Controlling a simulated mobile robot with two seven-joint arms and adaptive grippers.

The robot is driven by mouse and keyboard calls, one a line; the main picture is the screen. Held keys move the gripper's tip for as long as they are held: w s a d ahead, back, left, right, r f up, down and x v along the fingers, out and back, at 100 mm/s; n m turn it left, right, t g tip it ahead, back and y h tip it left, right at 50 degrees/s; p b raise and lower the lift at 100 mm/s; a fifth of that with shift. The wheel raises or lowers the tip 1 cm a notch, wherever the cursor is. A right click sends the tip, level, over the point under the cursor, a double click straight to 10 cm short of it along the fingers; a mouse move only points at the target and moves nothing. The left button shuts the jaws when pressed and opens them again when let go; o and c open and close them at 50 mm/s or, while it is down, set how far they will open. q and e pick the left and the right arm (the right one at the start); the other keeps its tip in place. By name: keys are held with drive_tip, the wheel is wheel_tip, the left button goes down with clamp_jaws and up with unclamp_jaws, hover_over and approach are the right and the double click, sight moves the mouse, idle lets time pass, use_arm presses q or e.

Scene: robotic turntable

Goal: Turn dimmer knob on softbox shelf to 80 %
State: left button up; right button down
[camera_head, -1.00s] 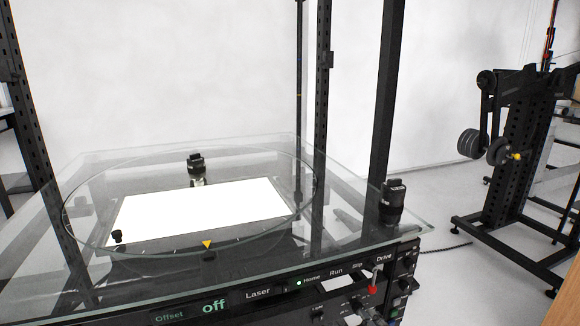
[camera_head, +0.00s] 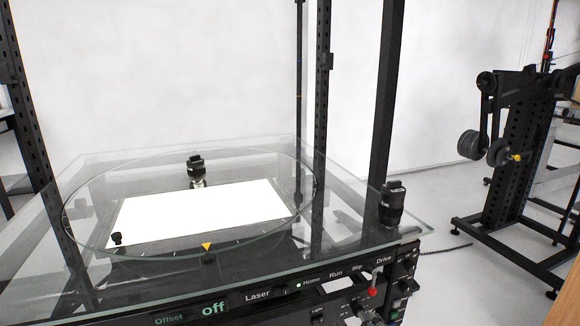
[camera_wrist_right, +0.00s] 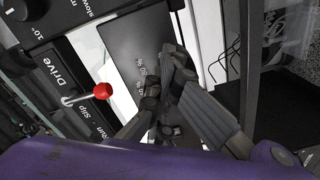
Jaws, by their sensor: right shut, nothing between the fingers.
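The softbox (camera_head: 200,212) is a bright white panel under the glass turntable in the head view. In the right wrist view a dark panel (camera_wrist_right: 125,42) carries small percent marks. My right gripper (camera_wrist_right: 164,84) is shut and empty, its dark fingertips right beside these marks. I cannot make out the dimmer knob apart from the dark fingers, nor whether they touch it. In the head view the gripper is hard to make out among the dark controls at the bottom edge. My left gripper is not in view.
A lever with a red ball (camera_wrist_right: 103,91) stands out near the Drive and Slip labels, left of the fingers. The glass top (camera_head: 350,238) overhangs the control panel (camera_head: 260,296). A black stand (camera_head: 515,160) is at the right, with open floor between.

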drive_tip(key=shift+w+a+r, duration=0.2)
drive_tip(key=shift+a+r, duration=0.15)
drive_tip(key=shift+a, duration=0.05)
drive_tip(key=shift+a+f, duration=0.45)
drive_tip(key=shift+f, duration=0.05)
drive_tip(key=shift+s, duration=0.1)
drive_tip(key=shift+f, duration=0.15)
drive_tip(key=p+v, duration=0.1)
drive_tip(key=v, duration=0.5)
drive_tip(key=shift+d+f, duration=0.45)
drive_tip(key=shift+d+f, duration=0.1)
drive_tip(key=shift+f, duration=0.05)
